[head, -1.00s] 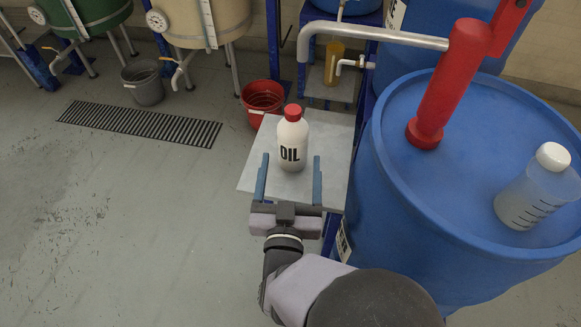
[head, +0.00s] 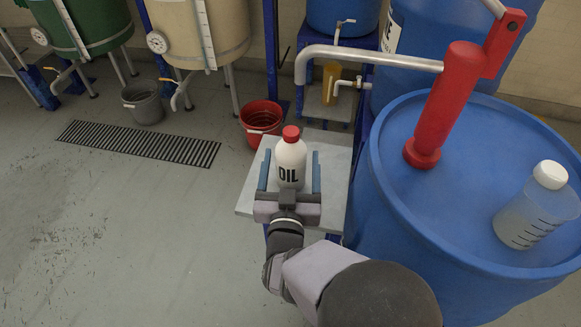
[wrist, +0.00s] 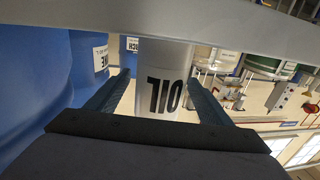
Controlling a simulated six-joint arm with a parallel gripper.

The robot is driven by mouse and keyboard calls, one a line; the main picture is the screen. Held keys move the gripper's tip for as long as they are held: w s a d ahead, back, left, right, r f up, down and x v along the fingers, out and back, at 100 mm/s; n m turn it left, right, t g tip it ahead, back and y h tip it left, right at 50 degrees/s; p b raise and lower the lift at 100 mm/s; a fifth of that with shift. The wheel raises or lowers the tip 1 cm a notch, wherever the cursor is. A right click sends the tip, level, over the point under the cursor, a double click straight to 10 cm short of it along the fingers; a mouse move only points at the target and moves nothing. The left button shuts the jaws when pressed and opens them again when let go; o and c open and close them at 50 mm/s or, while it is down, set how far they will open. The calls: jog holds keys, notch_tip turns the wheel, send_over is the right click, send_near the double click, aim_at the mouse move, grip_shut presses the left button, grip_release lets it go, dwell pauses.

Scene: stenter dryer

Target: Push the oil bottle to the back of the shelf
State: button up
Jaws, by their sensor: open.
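The oil bottle (head: 290,160), white with a red cap and black OIL lettering, stands upright on the light grey shelf (head: 333,157). My gripper (head: 288,172) is open, its two blue fingers on either side of the bottle. In the head view the gripper's palm is close in front of the bottle's lower part and hides its base; I cannot tell if they touch. In the wrist view the bottle (wrist: 162,80) appears upside down between the spread fingers, with a gap to the right one.
A blue barrel (head: 390,220) with a red pump (head: 445,100) and a clear bottle (head: 537,207) on top stands right of the shelf. A red bucket (head: 262,117) is behind left. Free shelf surface lies behind the bottle. A pump spout overhangs at the back.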

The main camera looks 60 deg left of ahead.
jog(key=c, duration=1.5)
jog(key=shift+d, duration=0.15)
jog(key=shift+w+d, duration=0.3)
jog(key=shift+d, duration=1.4)
jog(key=shift+w+d, duration=0.35)
jog(key=shift+d, duration=1.3)
jog(key=shift+w+d, duration=0.3)
jog(key=shift+d, duration=1.4)
jog(key=o, duration=1.5)
jog(key=shift+r, duration=0.15)
